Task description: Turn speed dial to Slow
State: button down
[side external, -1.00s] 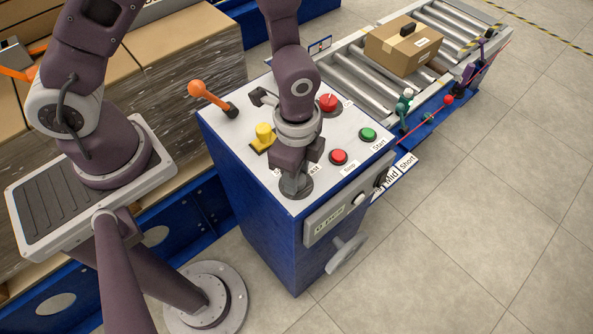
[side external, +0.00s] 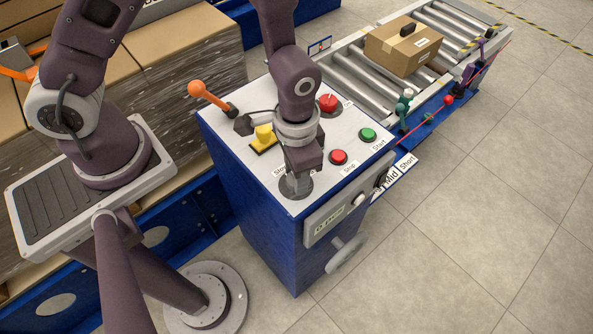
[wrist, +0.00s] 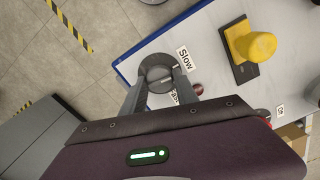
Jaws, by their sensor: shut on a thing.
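The speed dial (wrist: 158,72) is a round dark grey knob on the white top of the blue control cabinet (side external: 250,190). My gripper (wrist: 160,86) points down at it, with one finger on each side, shut on the dial. The "Slow" label (wrist: 185,58) lies just right of the dial in the wrist view. The "Fast" label (wrist: 175,97) is partly hidden by a finger. In the side view, my gripper (side external: 297,178) covers much of the dial (side external: 297,190). I cannot clearly make out where the dial's pointer is.
A yellow knob (side external: 264,133) stands close behind my gripper. An orange lever (side external: 208,95), a red mushroom button (side external: 327,102), a red Stop button (side external: 339,157) and a green Start button (side external: 367,134) share the panel. A roller conveyor with a cardboard box (side external: 402,47) is behind.

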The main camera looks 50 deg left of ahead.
jog(key=shift+n, duration=0.9)
jog(key=c, duration=0.9)
grip_release()
jog(key=shift+c, duration=0.2)
notch_tip(320, 180, up, 7)
jog(key=shift+r, duration=0.1)
